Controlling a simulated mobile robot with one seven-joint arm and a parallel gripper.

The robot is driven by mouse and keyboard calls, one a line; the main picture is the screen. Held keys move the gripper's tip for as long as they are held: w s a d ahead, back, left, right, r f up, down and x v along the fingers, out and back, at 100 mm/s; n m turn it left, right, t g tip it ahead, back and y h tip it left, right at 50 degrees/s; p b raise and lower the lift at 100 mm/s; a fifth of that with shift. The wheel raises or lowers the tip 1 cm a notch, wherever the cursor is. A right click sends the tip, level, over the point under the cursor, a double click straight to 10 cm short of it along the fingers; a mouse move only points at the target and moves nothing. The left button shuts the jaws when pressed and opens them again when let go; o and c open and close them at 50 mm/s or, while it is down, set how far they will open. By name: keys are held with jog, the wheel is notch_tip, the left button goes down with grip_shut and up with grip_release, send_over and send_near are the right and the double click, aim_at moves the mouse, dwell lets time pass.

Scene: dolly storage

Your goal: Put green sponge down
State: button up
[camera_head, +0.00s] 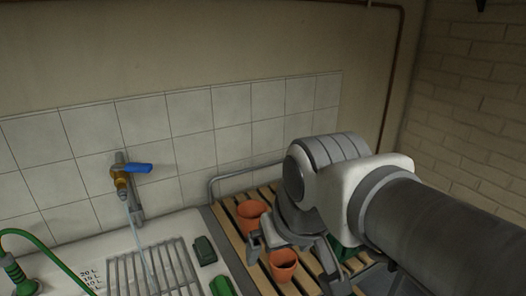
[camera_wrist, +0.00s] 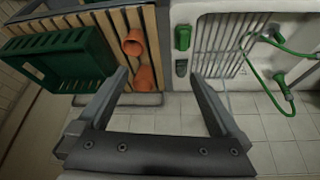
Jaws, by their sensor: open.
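My gripper (camera_wrist: 160,76) is open, with nothing between its fingers. In the head view, it hangs over the slatted wooden rack beside the sink, near two clay pots. A bright green block (camera_head: 222,286) lies on the sink's right rim, cut by the bottom edge of the head view; it also shows in the wrist view (camera_wrist: 183,37). A smaller dark green block (camera_head: 204,250) lies on the same rim nearer the wall, also in the wrist view (camera_wrist: 181,68). I cannot tell for certain which block is the sponge. Both are apart from my fingers.
Two clay pots (camera_head: 250,215) (camera_head: 283,265) stand on the slatted rack (camera_wrist: 105,22). A green crate (camera_wrist: 60,42) is on the rack's other side. The white sink has a metal grate (camera_head: 150,272), a running tap (camera_head: 122,181) and a green hose (camera_head: 35,236). A tiled wall stands behind.

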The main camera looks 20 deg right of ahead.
jog(key=shift+s+d+f, duration=0.1)
jog(key=shift+s+f, duration=0.2)
jog(key=shift+s, duration=0.3)
jog(key=shift+s+d+f, duration=0.1)
jog(key=shift+s+f, duration=0.15)
jog(key=shift+s, duration=0.35)
